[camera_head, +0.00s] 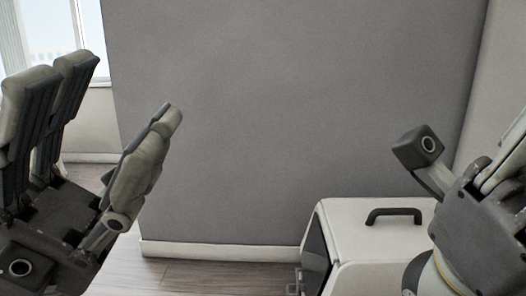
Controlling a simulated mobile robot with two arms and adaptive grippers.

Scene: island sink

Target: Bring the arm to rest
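My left gripper (110,115) is at the left of the head view, its fingers pointing up. A wide gap separates its fingers, and nothing is between them. My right gripper (508,165) is at the right edge, with its body and a small dark camera block beside it in view. Its fingers are mostly cut off by the picture edge, so their opening does not show. Neither gripper touches anything that I can see.
A white box-shaped unit (370,235) with a dark handle (394,214) on top stands low at the right, below and beside my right gripper. A grey wall panel (290,110) fills the middle. Wooden floor (210,275) shows below it. A bright window (48,28) is at upper left.

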